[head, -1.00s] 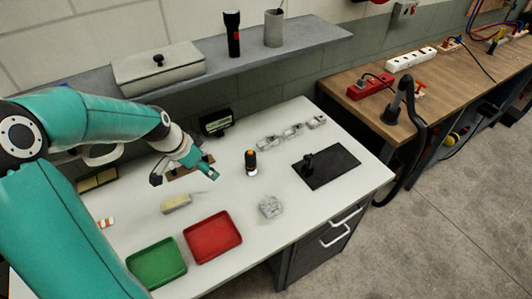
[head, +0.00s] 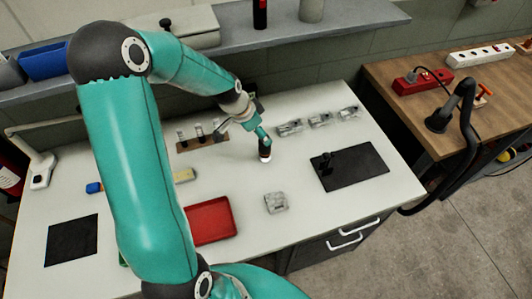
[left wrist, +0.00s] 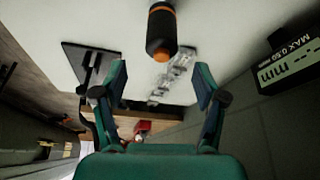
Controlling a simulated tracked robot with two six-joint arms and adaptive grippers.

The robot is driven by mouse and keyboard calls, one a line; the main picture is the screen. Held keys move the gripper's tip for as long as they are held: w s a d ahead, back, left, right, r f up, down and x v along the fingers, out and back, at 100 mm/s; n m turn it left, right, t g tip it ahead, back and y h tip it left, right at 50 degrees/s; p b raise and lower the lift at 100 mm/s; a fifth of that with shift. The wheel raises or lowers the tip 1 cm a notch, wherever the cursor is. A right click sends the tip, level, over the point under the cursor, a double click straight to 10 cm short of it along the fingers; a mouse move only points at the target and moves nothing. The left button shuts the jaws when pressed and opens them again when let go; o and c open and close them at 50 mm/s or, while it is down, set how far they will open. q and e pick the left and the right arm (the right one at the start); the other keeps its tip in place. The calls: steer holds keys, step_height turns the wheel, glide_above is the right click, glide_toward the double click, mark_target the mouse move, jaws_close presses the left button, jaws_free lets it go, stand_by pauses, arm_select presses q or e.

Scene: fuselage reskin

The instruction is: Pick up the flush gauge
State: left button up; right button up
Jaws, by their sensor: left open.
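A small upright cylinder, black with an orange end, looks like the flush gauge (head: 265,154). It stands on the white table, and its lower end looks pale. In the left wrist view the gauge (left wrist: 161,32) appears at top centre, ahead of the fingertips and roughly centred between them. My left gripper (head: 259,134) is close beside the gauge's upper part in the head view and partly hides it. In the left wrist view the left gripper (left wrist: 162,78) has its two fingers wide apart with nothing between them. My right gripper is not in view.
A black mat (head: 362,168) with a small black device lies to the right. Clear fittings (head: 320,121) stand behind, and a clear block (head: 276,203) lies in front. A red tray (head: 211,221) is front left. A MAX 0.50 mm display (left wrist: 290,62) is at right in the wrist view.

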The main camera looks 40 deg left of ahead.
mark_target(265, 149)
arm_select(q)
steer(key=x, duration=0.3)
steer(key=shift+b, duration=0.3)
steer(key=shift+w+f, duration=0.1)
steer(key=shift+f, duration=0.45)
steer(key=b+x, duration=0.1)
steer(key=x, duration=0.3)
steer(key=shift+w+f, duration=0.1)
steer(key=shift+f, duration=0.1)
steer(key=shift+a, duration=0.1)
jaws_close()
steer(key=shift+r, duration=0.1)
